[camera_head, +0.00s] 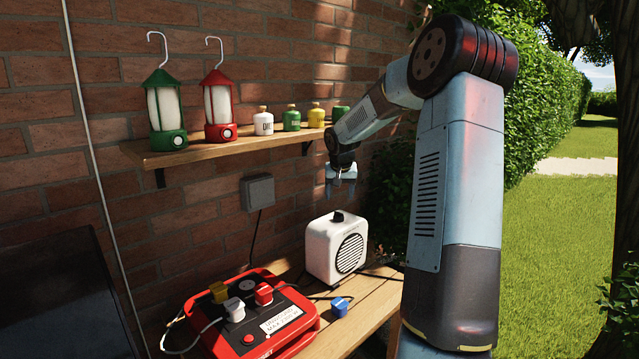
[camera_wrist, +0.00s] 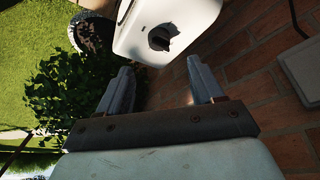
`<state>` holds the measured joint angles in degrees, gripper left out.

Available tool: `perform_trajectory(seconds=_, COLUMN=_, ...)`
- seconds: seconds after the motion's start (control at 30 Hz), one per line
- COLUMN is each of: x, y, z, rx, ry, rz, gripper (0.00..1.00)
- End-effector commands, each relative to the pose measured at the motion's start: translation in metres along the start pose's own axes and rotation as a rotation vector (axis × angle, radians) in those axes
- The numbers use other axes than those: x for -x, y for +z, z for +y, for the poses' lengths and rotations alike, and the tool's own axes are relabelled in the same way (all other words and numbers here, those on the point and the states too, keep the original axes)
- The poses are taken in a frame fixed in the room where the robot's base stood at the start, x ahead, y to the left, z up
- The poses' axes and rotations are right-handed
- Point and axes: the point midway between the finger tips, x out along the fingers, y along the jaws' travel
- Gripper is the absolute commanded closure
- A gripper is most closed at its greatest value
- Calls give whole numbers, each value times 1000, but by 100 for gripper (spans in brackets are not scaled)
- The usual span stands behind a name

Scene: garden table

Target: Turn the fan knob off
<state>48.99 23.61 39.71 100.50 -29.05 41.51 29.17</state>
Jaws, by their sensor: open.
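The white fan (camera_head: 336,246) stands on the wooden table, its round black grille facing forward and right. Its black knob (camera_head: 338,216) sits on the top face. In the wrist view the fan (camera_wrist: 190,18) is at the top centre, and the knob (camera_wrist: 162,38) shows as a dark round dial with a raised grip. My gripper (camera_head: 338,190) hangs above the fan with its fingers pointing down. In the wrist view my gripper (camera_wrist: 160,80) is open and empty, its two fingers apart. The knob lies beyond the fingertips, between their lines, and is not touched.
A red power box (camera_head: 252,325) with several coloured plugs lies left of the fan, and a blue plug (camera_head: 340,306) lies on the table (camera_head: 365,305). A shelf (camera_head: 225,145) with two lanterns and small canisters is on the brick wall. A grey wall box (camera_head: 257,192) is behind.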

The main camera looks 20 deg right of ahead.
Motion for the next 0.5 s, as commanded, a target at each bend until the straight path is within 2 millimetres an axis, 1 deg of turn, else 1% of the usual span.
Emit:
perform_trajectory(seconds=0.03, x=9, y=0, z=0, rx=0, ry=2, rz=2, gripper=34)
perform_trajectory(seconds=0.23, x=41, y=0, z=0, rx=0, ry=1, rz=2, gripper=34)
perform_trajectory(seconds=0.5, x=68, y=28, z=-22, rx=64, ry=32, rz=-1, gripper=34)
